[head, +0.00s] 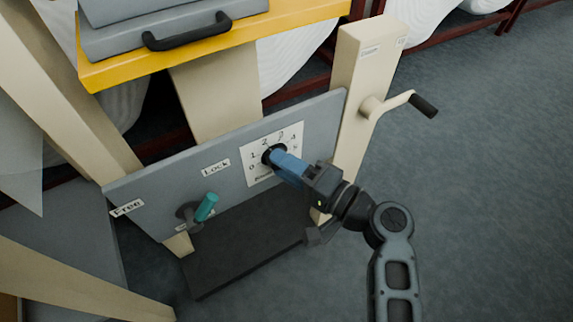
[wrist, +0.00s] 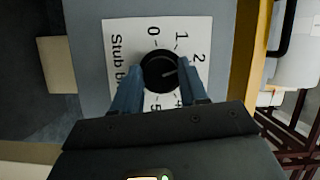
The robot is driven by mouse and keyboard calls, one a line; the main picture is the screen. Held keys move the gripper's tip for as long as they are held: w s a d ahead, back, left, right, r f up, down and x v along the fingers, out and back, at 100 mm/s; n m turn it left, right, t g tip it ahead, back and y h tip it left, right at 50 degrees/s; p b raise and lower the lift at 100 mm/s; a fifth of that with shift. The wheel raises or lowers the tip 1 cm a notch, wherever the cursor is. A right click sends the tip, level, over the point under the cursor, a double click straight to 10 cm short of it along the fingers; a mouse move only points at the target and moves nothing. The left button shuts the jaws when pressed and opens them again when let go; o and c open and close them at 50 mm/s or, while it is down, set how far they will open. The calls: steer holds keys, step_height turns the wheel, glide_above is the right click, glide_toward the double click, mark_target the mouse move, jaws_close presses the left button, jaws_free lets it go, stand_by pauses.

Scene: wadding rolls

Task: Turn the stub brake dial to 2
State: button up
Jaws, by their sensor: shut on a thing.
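The stub brake dial (wrist: 156,68) is a round black knob on a white card (wrist: 132,35) printed with numbers. In the wrist view the card appears turned sideways. A pale pointer line on the knob points to the right, roughly towards the 2; its exact reading is hard to tell, and the 3 is hidden behind a finger. My gripper (wrist: 160,72) has its blue fingers shut on the knob, one on each side. In the head view my gripper (head: 279,158) reaches the dial from the right and hides part of it.
The card is on a grey panel (head: 150,197). A teal-handled lever (head: 206,207) sits to the left, near Lock and Free labels. A crank (head: 400,101) sticks out from the cream post (head: 352,95) at right. A yellow ledge (head: 205,42) is above. Floor at right is clear.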

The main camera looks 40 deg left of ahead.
steer(key=o, duration=1)
steer(key=shift+o, duration=0.2)
steer(key=d+p, duration=0.1)
steer(key=d, duration=0.6)
steer(key=shift+d, duration=0.4)
